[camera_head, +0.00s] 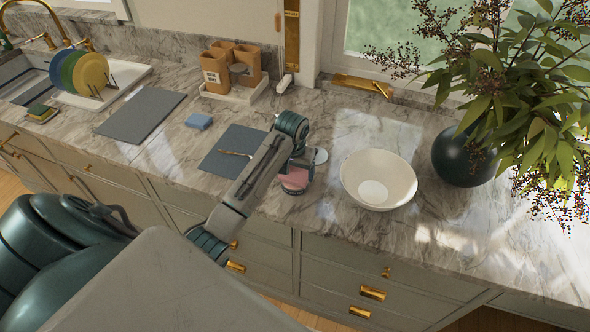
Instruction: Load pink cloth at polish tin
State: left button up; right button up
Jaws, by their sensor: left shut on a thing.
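My left gripper (300,168) is over the counter, left of the white bowl, pointing down. It is shut on the pink cloth (295,180), a small pink patch below the wrist. A dark rim shows just under the cloth at the counter's front; it may be the polish tin, but the gripper and cloth hide most of it. I cannot tell whether the cloth touches it. A small pale round disc (320,156) lies just right of the gripper; I cannot tell what it is. My right gripper is not in view.
A white bowl (405,181) stands close on the right, a dark vase (462,157) with branches beyond it. A grey mat (222,162) with a utensil lies left of the gripper, with a blue sponge (199,121) behind it. The counter's front right is clear.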

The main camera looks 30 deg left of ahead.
aim_at(295, 173)
pick_arm(q)
jog(key=shift+f, duration=0.45)
dwell(1.1)
jog(key=shift+r, duration=3.55)
